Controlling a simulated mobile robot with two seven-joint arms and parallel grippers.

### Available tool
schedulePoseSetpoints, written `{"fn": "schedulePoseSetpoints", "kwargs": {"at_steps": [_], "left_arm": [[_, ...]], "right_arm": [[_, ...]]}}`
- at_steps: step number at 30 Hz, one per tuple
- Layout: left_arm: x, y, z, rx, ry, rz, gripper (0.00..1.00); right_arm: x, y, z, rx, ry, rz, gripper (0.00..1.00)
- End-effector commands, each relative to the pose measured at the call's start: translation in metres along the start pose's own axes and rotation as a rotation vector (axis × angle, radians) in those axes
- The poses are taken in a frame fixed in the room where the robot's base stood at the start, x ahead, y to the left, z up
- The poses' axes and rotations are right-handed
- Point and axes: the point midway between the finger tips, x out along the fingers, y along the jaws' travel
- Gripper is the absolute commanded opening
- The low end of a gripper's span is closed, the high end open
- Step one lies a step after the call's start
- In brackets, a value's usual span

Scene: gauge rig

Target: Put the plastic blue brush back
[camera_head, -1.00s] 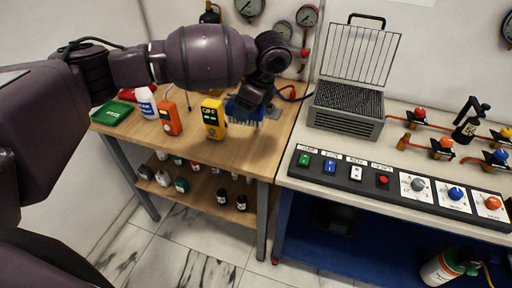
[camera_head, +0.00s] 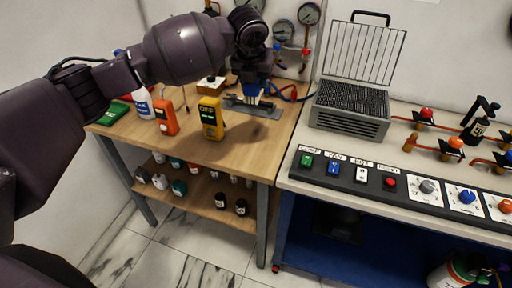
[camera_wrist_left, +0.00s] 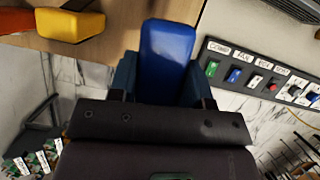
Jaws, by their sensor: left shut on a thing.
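The blue plastic brush (camera_wrist_left: 168,52) is between the fingers of my left gripper (camera_wrist_left: 166,80) in the left wrist view, and the gripper is shut on it. In the head view the left gripper (camera_head: 256,84) points down above the back right part of the wooden table (camera_head: 215,152), over a flat grey metal plate (camera_head: 262,110). The gripper largely hides the brush there. I cannot tell whether the brush touches the plate. My right gripper is not in view.
A yellow meter (camera_head: 211,118), an orange meter (camera_head: 165,117) and a white bottle (camera_head: 142,101) stand left of the gripper. A grey mesh-topped box (camera_head: 349,108) with a raised wire lid stands right. Gauges (camera_head: 284,31) hang on the wall behind.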

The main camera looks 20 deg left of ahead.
Motion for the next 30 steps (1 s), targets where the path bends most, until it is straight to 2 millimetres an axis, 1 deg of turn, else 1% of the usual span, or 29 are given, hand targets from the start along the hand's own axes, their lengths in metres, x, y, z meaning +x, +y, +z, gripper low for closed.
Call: {"fn": "schedulePoseSetpoints", "kwargs": {"at_steps": [1,4,8,11,15,21,24,27,30], "left_arm": [[0.002,0.000,0.002,0.030,0.002,-0.013,0.22],[0.002,0.000,0.005,0.076,0.002,-0.032,0.22],[0.009,0.000,0.003,0.101,0.003,-0.042,0.22],[0.024,0.000,-0.003,0.103,0.005,-0.041,0.22],[0.053,0.000,-0.015,0.101,0.006,-0.040,0.22],[0.093,0.000,-0.032,0.101,0.006,-0.041,0.22],[0.112,0.000,-0.040,0.101,0.006,-0.041,0.22],[0.124,0.000,-0.045,0.101,0.004,-0.041,0.22],[0.132,0.000,-0.048,0.100,0.002,-0.041,0.22]], "right_arm": [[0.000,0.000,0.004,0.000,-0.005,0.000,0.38],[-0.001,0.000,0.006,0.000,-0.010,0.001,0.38],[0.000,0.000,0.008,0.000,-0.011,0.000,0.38],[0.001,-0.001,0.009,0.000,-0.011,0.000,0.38],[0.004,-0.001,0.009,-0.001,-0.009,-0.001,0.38],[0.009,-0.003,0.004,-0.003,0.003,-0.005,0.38],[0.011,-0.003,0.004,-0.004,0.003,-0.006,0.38],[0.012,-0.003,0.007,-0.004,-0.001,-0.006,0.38],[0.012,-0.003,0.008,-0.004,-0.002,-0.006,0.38]]}}
